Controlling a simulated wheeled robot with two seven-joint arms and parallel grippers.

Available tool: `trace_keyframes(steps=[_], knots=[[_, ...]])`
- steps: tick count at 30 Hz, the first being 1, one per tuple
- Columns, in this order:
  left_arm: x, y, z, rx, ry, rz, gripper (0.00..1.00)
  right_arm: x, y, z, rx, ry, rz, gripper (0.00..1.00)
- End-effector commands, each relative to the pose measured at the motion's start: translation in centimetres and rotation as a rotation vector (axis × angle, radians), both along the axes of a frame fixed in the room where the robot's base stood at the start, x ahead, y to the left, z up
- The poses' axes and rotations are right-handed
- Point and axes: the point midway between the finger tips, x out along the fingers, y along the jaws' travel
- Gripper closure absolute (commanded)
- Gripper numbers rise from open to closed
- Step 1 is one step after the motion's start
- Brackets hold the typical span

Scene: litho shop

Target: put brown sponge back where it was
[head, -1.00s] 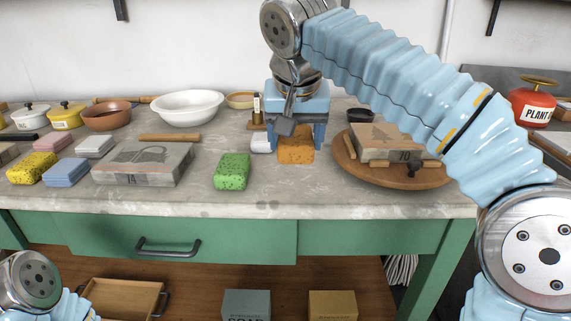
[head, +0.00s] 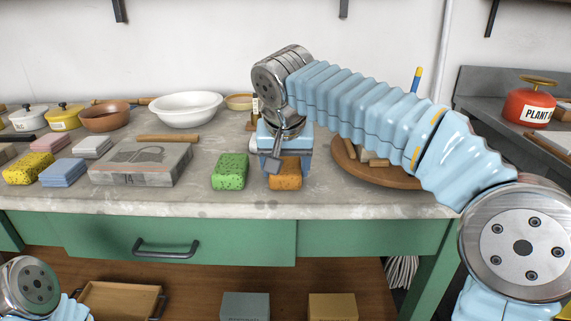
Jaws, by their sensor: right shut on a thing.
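The brown sponge (head: 286,174), orange-brown with dark spots, is at the front of the stone counter, just right of the green sponge (head: 230,171). My right gripper (head: 284,160) reaches down over it from behind and is shut on it. The gripper's body hides the sponge's back part. I cannot tell whether the sponge touches the counter. My left arm shows only at the bottom left corner, and its gripper is out of view.
A printed stone block (head: 140,178) and blue, yellow and pink sponges lie to the left. A round wooden board (head: 390,180) lies to the right, partly behind my arm. The counter's front edge (head: 250,207) is close to the sponge.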

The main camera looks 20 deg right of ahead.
Motion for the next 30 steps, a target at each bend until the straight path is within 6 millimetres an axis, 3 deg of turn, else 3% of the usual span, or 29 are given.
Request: trace_keyframes(steps=[1, 5, 17, 30], knots=[[0.0, 0.0, -0.1, 0.000, 0.000, 0.000, 0.57, 0.0, 0.0, -0.1, 0.000, 0.000, 0.000, 0.26], [0.0, 0.0, 0.0, 0.000, 0.000, 0.000, 0.57, 0.0, 0.0, 0.0, 0.000, 0.000, 0.000, 0.06], [0.0, 0.0, 0.3, 0.000, 0.000, 0.000, 0.57, -0.2, 0.1, 1.0, 0.001, -0.002, 0.001, 0.05], [0.0, -0.1, 2.1, -0.002, 0.000, -0.004, 0.57, -3.7, 1.2, 9.6, 0.001, -0.002, 0.002, 0.05]])
